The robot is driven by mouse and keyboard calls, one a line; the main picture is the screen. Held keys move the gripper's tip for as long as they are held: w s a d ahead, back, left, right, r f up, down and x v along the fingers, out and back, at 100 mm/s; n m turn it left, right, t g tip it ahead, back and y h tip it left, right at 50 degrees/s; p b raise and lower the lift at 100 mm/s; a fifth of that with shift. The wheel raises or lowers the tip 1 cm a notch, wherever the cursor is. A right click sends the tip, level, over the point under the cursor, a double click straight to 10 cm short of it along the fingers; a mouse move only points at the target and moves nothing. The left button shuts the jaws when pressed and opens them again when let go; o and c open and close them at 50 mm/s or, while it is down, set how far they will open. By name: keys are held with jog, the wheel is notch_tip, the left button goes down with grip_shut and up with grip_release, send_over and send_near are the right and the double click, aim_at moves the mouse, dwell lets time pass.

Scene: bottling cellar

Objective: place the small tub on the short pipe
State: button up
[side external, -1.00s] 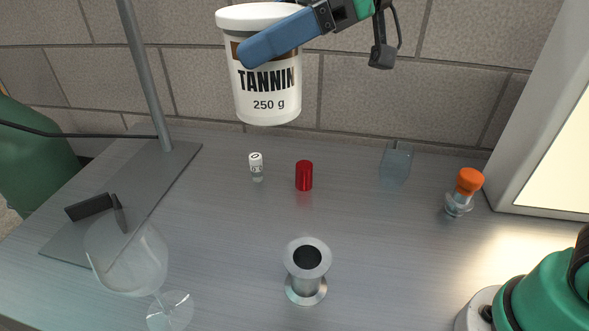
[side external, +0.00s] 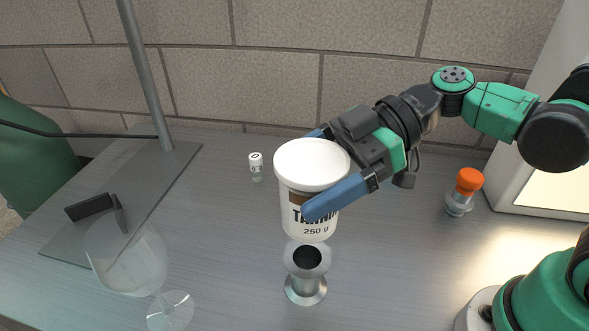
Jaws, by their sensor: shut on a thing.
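The small tub (side external: 311,165) is white with a white lid and a label reading "250 g". My gripper (side external: 314,170) is shut on the tub, with a blue finger across its front and the other finger mostly hidden behind it. The tub is upright or nearly so. The short pipe (side external: 306,288) is a metal spool with flanged ends and a dark bore, standing upright on the table. In this view the tub's base shows just above and behind the pipe's top flange. I cannot tell whether they touch.
A wine glass (side external: 128,258) stands at front left by a stand plate (side external: 150,190) with a pole. A small white-capped vial (side external: 256,166) stands behind the tub, left. An orange-stoppered bottle (side external: 467,190) stands right, near a lit panel (side external: 560,180). Bare table (side external: 400,260) lies right of the pipe.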

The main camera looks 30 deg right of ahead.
jog(key=shift+f, duration=3.4)
jog(key=shift+f, duration=0.15)
jog(key=o, duration=1.2)
jog(key=shift+o, duration=0.2)
